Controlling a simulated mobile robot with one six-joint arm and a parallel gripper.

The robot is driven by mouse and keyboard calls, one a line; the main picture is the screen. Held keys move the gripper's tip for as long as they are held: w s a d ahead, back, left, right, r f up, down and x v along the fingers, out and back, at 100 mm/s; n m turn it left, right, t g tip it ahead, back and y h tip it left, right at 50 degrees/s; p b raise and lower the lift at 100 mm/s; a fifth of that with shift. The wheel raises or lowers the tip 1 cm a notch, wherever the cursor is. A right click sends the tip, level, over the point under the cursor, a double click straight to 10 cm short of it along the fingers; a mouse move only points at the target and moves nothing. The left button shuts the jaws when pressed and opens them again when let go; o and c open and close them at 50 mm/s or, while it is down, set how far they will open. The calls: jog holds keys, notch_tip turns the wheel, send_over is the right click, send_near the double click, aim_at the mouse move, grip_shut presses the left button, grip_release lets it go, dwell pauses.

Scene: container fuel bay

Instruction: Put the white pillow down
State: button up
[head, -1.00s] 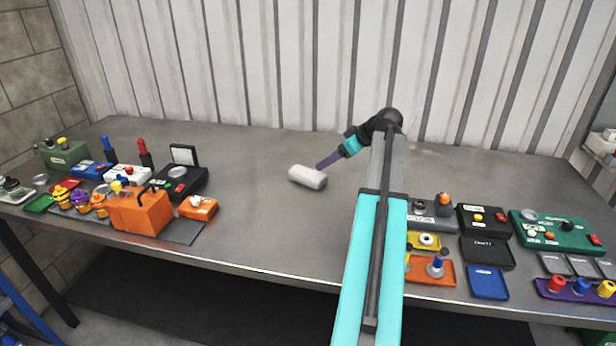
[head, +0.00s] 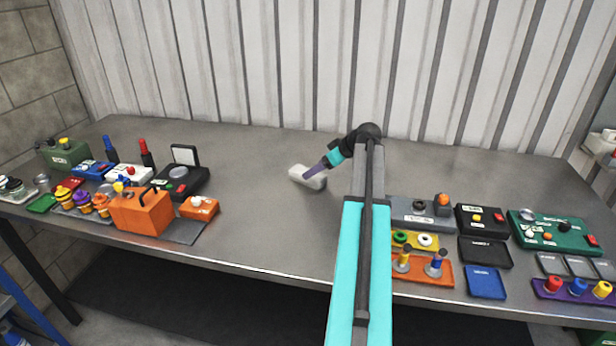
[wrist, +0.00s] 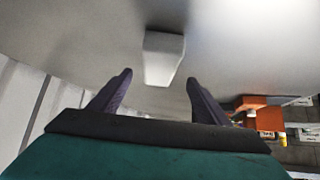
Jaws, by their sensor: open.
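The white pillow (head: 298,175) is a small pale block lying on the grey table (head: 260,215) left of my arm in the head view. In the wrist view the pillow (wrist: 164,57) shows just beyond my fingertips, in line with the gap between them. My gripper (wrist: 158,80) is open, with a dark finger on either side and nothing between them. In the head view my gripper (head: 312,172) comes from the right and overlaps part of the pillow, so I cannot tell there whether they touch.
An orange box with a handle (head: 143,213) and several small devices stand on the left of the table. Coloured trays and a green control box (head: 553,231) are on the right. A corrugated wall (head: 290,70) is behind. The table around the pillow is clear.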

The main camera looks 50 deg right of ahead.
aim_at(301, 170)
jog(key=shift+w+f, duration=0.35)
jog(key=shift+w+a, duration=0.1)
jog(key=shift+p+x, duration=1.15)
jog(key=shift+x, duration=1.35)
jog(key=c, duration=1.2)
jog(key=shift+c, duration=0.2)
jog(key=shift+r+b, duration=0.85)
jog(key=shift+r, duration=0.8)
jog(key=s+a+b, duration=0.1)
jog(key=s+a, duration=0.1)
jog(key=s, duration=0.2)
jog(key=s+a+r+b, duration=0.1)
jog(key=s+a, duration=0.2)
jog(key=s, duration=0.2)
jog(key=s+a+b, duration=0.1)
jog(key=s+a, duration=0.1)
jog(key=s, duration=0.3)
jog(key=shift+s+a+r+b, duration=0.1)
jog(key=shift+a+r+b, duration=0.1)
jog(key=shift+r+b, duration=0.15)
